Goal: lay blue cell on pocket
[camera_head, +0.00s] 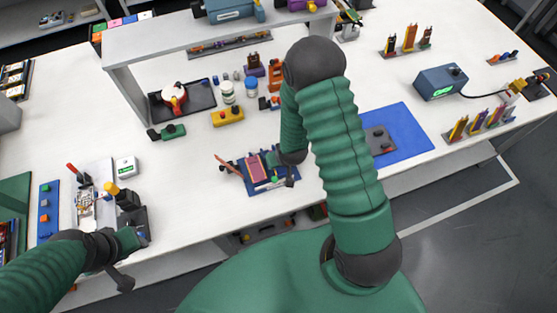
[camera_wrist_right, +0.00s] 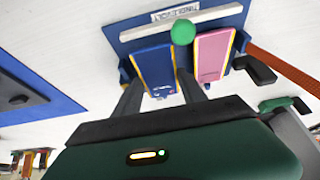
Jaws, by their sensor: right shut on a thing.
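The blue cell (camera_wrist_right: 155,68) is between the fingers of my right gripper (camera_wrist_right: 160,95), which is shut on it. It is at the blue holder (camera_wrist_right: 127,45), beside the pink cell (camera_wrist_right: 212,54); whether it is lifted clear, I cannot tell. In the head view, the holder (camera_head: 280,183) and pink cell (camera_head: 256,168) show, but my right gripper (camera_head: 290,170) and forearm hide much of the blue cell. A dark grey plate (camera_head: 380,140), perhaps with the pocket, lies on a blue mat (camera_head: 405,118) to the right. My left gripper (camera_head: 140,236) is at the lower left; its fingers are unclear.
A green ball (camera_wrist_right: 182,32) shows near the cells' upper ends. An orange-brown strip (camera_wrist_right: 285,70) lies beside the holder. A yellow block (camera_head: 228,117) and small bottles stand behind it. A blue box (camera_head: 440,82) stands beyond the mat. White table lies bare between holder and mat.

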